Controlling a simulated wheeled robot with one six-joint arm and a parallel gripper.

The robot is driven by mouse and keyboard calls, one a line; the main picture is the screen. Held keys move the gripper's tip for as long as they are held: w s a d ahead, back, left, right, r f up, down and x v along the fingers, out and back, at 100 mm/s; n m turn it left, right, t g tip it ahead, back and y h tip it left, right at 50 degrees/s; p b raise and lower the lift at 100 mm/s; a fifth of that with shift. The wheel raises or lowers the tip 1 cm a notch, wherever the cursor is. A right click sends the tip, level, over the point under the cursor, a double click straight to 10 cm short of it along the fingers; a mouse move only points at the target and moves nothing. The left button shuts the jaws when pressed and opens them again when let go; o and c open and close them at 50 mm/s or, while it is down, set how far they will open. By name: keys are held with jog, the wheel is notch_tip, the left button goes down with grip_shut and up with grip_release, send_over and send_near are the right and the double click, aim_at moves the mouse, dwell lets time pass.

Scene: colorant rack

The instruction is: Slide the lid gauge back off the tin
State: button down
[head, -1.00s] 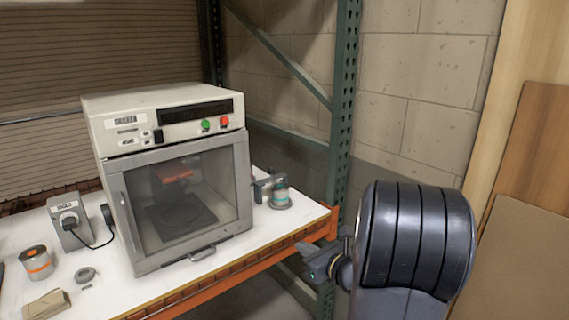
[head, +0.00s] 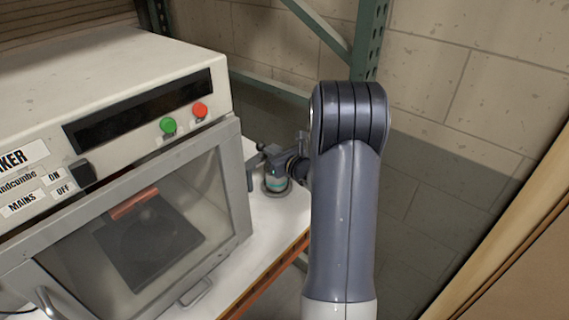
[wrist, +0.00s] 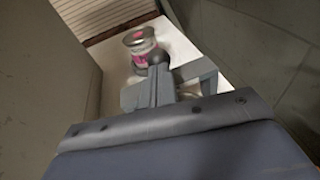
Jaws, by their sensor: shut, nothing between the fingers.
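The tin (head: 276,184), with a teal band, stands on the white bench top right of the shaker cabinet in the head view. The lid gauge (head: 251,176) looks like a grey bracket at the tin's left; how far it covers the lid is hidden. My gripper (head: 277,156) is shut and empty, over or just behind the tin; I cannot tell whether it touches the gauge. In the wrist view, grey bars and a dark rounded end overlap in front of my wrist, and finger and gauge are hard to separate.
The shaker cabinet (head: 190,240) stands close on the left. A pink-labelled tin (wrist: 141,46) stands on the bench in the wrist view. A green rack post (head: 369,38) and block wall are behind. The bench edge (head: 275,268) is near on the right.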

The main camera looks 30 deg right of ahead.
jog(key=shift+w+a+f, duration=0.1)
jog(key=shift+w, duration=0.3)
jog(key=shift+w, duration=0.1)
jog(key=shift+w+a+r+b, duration=0.1)
jog(key=shift+w+a+b, duration=0.1)
jog(key=shift+w+b, duration=0.3)
jog(key=shift+w+a+r+b, duration=0.1)
jog(key=shift+w+a+b, duration=0.1)
jog(key=shift+w+b, duration=0.25)
jog(key=shift+s, duration=0.1)
